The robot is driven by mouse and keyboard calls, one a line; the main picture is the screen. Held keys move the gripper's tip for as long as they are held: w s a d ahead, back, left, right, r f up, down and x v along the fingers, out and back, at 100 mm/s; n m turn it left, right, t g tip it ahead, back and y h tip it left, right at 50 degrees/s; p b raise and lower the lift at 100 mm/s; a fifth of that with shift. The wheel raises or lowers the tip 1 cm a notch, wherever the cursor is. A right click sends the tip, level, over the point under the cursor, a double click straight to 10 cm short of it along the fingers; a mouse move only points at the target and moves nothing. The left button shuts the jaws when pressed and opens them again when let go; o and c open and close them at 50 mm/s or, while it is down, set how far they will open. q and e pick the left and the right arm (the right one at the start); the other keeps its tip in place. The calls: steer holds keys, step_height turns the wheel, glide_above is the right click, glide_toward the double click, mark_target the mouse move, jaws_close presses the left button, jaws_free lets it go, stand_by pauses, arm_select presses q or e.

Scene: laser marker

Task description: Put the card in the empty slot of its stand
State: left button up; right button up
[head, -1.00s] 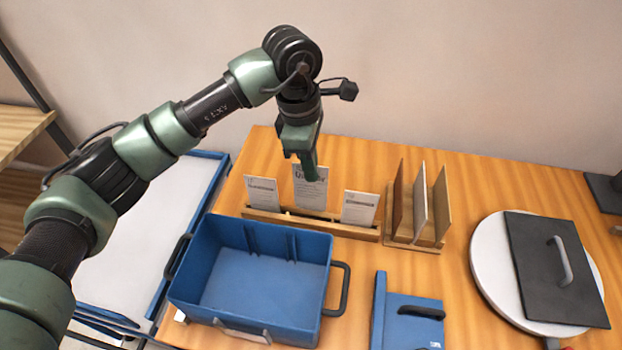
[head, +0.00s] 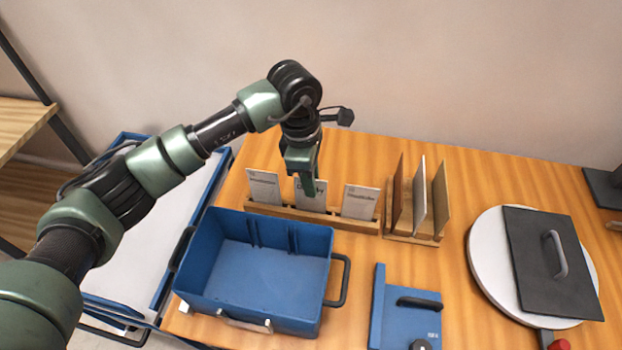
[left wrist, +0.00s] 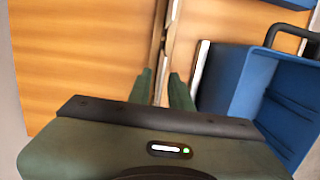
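The white printed card (head: 318,196) stands in the middle of the long wooden stand (head: 345,228), between two similar cards (head: 264,186) (head: 360,202). Its top is about level with theirs. My left gripper (head: 308,190) is directly over it and hides part of its face, with the fingertips down at its upper part. In the left wrist view, the fingers (left wrist: 160,82) stand apart on both sides of the stand's line, with a visible gap. The card's lower edge is hidden in the stand. My right gripper is not in view.
A blue bin (head: 255,310) stands close in front of the stand. A rack (head: 412,240) with upright panels is right of it. A blue fixture with a handle (head: 400,325) and a round white plate (head: 485,270) under a dark lid (head: 545,265) lie farther right.

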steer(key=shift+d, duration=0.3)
arm_select(q)
steer(key=shift+r, duration=0.1)
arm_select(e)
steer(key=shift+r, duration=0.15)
